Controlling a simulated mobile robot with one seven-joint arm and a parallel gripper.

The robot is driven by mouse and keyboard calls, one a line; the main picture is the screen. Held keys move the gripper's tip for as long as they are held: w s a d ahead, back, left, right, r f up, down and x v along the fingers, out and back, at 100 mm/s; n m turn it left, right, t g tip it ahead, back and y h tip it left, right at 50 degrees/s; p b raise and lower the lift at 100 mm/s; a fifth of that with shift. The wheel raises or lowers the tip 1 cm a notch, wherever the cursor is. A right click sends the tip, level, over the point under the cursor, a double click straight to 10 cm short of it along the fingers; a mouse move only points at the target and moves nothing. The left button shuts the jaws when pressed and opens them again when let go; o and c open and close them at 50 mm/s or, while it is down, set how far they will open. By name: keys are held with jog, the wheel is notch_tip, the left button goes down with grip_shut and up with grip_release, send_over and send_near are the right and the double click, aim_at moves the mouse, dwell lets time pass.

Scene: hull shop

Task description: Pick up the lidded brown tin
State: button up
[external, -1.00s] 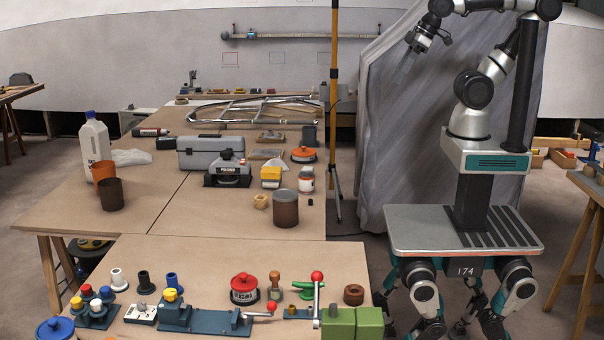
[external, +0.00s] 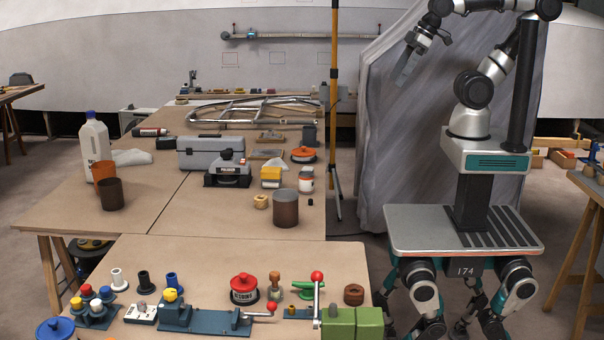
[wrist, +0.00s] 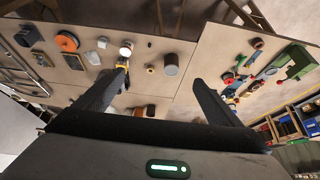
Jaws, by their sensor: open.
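The lidded brown tin (external: 285,212) stands upright on the wooden table, near its right edge, with a grey top. It also shows in the wrist view (wrist: 171,66), beyond the gap between my fingers. My gripper (external: 403,76) is up in the air to the right of the table, well above and apart from the tin. In the wrist view my gripper (wrist: 163,78) has its two dark fingers spread wide, with nothing between them.
A tan ring (external: 261,201) sits just left of the tin, and a small black piece (external: 310,202) to its right. A white jar (external: 306,180) and a yellow box (external: 271,178) stand behind it. A tall yellow-black pole (external: 334,90) rises beside the table's right edge.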

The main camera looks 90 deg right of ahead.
jog(key=m+g+h+b, duration=0.15)
jog(key=m+b, duration=0.25)
jog(key=b, duration=1.3)
send_over(287, 194)
jog(key=s+a, duration=0.2)
jog(key=s, duration=0.4)
notch_tip(287, 194, down, 24)
jog(key=x, duration=0.4)
jog(key=b+x, duration=0.1)
jog(key=x, duration=0.7)
jog(key=shift+w+b, duration=0.35)
jog(key=shift+b, duration=0.05)
jog(key=shift+b+x, duration=0.45)
jog(key=shift+x, duration=2.35)
jog(key=shift+d, duration=0.1)
jog(key=c, duration=1.3)
